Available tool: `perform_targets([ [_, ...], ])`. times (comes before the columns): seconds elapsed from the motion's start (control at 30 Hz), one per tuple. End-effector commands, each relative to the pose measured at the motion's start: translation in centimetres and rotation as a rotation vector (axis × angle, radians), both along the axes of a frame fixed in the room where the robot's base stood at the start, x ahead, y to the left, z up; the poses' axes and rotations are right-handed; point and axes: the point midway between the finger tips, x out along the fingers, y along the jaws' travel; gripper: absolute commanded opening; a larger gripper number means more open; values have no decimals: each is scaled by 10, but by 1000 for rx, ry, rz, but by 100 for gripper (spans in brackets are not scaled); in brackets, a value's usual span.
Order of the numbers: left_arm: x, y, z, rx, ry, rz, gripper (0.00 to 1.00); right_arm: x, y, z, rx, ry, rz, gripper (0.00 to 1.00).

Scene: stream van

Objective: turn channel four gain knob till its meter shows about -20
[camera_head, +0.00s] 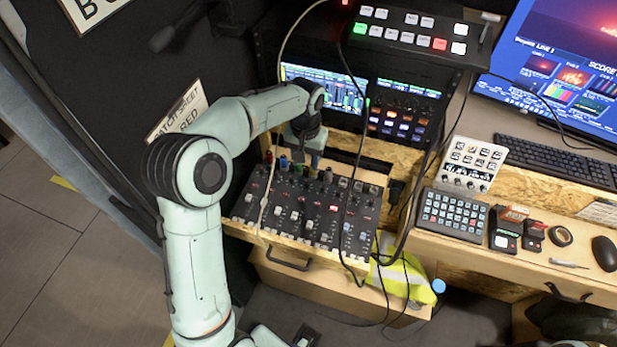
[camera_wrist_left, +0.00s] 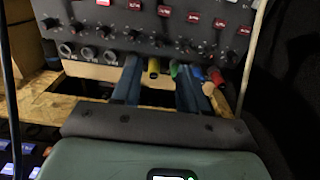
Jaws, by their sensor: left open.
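The mixer (camera_head: 262,212) is a dark sloped panel with rows of knobs, lit buttons and fader caps. Its knob rows also show close up in the left wrist view (camera_wrist_left: 120,42). A lit screen (camera_head: 340,92) behind it shows coloured bars, too small to read. My left gripper (camera_head: 309,160) is over the mixer's back edge. No knob is held. I cannot tell which knob is channel four's gain. My right gripper is out of view.
Coloured plugs (camera_wrist_left: 196,73) stand along the mixer's back edge. Loose cables (camera_head: 353,200) cross the panel. A switcher (camera_head: 410,38) stands above on the rack. A keypad (camera_head: 452,214) and a keyboard (camera_head: 555,160) lie to the right.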

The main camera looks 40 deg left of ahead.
Motion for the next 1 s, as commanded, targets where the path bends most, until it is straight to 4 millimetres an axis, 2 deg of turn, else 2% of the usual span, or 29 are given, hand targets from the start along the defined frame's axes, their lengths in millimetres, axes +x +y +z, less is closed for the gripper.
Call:
perform_targets([
  [0.03, -1, 0, -14, -1, 6, -1, 43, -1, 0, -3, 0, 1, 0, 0],
  [0.2, -1, -1, -51, -2, 6, 0, 43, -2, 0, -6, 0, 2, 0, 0],
  [0.4, 0, 0, -84, -2, 4, 0, 43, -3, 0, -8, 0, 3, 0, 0],
  [0.6, 0, 0, -99, 0, 0, 0, 43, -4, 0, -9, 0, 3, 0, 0],
  [0.9, 0, 0, -101, 0, 0, 0, 43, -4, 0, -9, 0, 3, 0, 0],
  [0.93, 0, 0, -101, 0, 0, 0, 37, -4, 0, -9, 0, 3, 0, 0],
  [1.0, 0, 0, -101, 0, 0, 0, 14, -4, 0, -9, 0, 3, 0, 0],
])
